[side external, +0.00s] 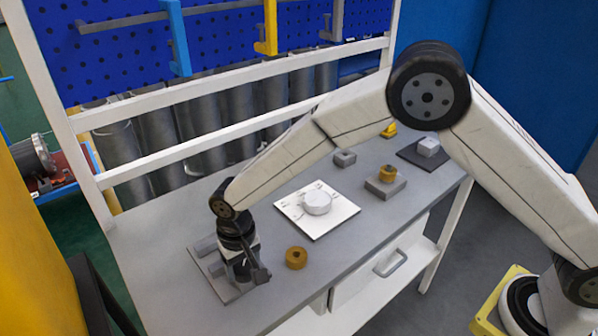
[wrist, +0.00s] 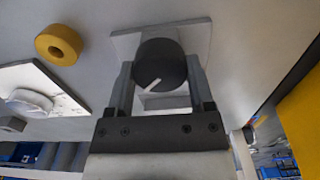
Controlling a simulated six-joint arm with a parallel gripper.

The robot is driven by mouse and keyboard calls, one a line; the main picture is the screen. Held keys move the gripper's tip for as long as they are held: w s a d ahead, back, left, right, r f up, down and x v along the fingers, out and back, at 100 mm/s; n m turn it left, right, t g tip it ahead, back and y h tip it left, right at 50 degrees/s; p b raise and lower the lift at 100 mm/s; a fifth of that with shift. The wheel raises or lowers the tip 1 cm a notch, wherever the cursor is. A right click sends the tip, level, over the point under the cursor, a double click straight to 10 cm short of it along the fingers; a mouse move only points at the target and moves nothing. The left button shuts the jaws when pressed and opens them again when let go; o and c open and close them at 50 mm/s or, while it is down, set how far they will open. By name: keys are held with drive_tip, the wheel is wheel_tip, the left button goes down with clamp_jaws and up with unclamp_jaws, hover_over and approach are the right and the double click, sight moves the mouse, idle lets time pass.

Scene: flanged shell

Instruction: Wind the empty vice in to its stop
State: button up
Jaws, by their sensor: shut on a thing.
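The vice (side external: 207,247) sits on a grey plate at the left front of the bench, with pale grey jaw blocks. My gripper (side external: 246,274) points down over its near end and hides part of it. In the wrist view, my gripper (wrist: 160,76) has one finger on each side of a round dark knob (wrist: 161,58) and is shut on it. A white line on the knob's face slants from lower left to upper right. Behind the knob, part of the vice's plate (wrist: 198,32) and a pale block (wrist: 166,101) show. The gap between the jaws is too hidden to judge.
A brass-coloured ring (side external: 296,258) lies close to the right of the vice. A white board (side external: 290,207) with a round white part (side external: 317,203) lies beyond it. Grey blocks (side external: 385,187) and a dark pad (side external: 408,153) stand further right. The bench's front left is clear.

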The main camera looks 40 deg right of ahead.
sight(243, 266)
drive_tip(key=m, duration=0.4)
drive_tip(key=shift+m, duration=2.3)
drive_tip(key=o, duration=1.2)
drive_tip(key=shift+o, duration=0.2)
drive_tip(key=shift+r, duration=0.1)
drive_tip(key=shift+r, duration=3.85)
